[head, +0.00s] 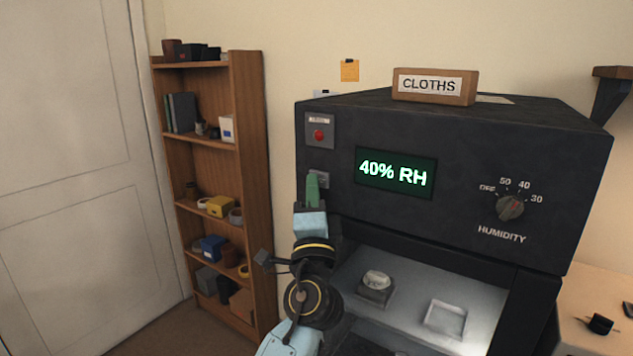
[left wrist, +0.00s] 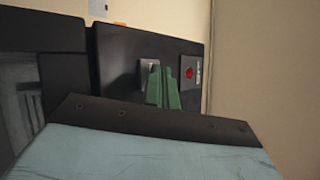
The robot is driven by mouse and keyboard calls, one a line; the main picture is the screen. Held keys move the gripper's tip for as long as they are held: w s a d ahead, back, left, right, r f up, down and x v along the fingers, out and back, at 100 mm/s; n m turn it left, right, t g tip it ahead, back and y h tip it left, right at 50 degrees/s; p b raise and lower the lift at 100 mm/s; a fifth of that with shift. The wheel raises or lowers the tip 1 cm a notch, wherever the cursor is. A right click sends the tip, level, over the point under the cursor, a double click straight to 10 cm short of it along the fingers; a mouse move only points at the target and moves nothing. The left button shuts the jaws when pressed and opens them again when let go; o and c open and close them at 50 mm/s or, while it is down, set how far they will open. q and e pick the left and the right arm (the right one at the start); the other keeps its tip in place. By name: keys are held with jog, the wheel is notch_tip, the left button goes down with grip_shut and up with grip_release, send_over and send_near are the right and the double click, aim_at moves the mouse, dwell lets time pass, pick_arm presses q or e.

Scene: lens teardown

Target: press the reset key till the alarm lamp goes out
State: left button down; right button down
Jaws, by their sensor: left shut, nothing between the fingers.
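The alarm lamp (head: 319,134) is a small red dome on a grey plate at the upper left of the dark cabinet's front. It shows red, but I cannot tell surely whether it is lit. It also shows in the left wrist view (left wrist: 188,73). Below it is a second grey plate (head: 323,179), where the reset key seems to be; my fingers mostly hide it. My left gripper (head: 312,188), with green fingers, is shut and empty, its tips at this plate. The left wrist view shows the fingers (left wrist: 163,88) before the plate; contact cannot be told. My right gripper is out of view.
The dark cabinet (head: 455,147) has a display reading 40% RH (head: 394,173) and a humidity knob (head: 510,206). A CLOTHS box (head: 435,87) sits on top. A bookshelf (head: 246,180) stands left.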

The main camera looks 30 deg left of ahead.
pick_arm(q)
jog(key=shift+s, duration=0.9)
jog(key=s, duration=0.5)
jog(key=shift+a+p, duration=0.25)
jog(key=shift+p, duration=0.1)
dwell(0.3)
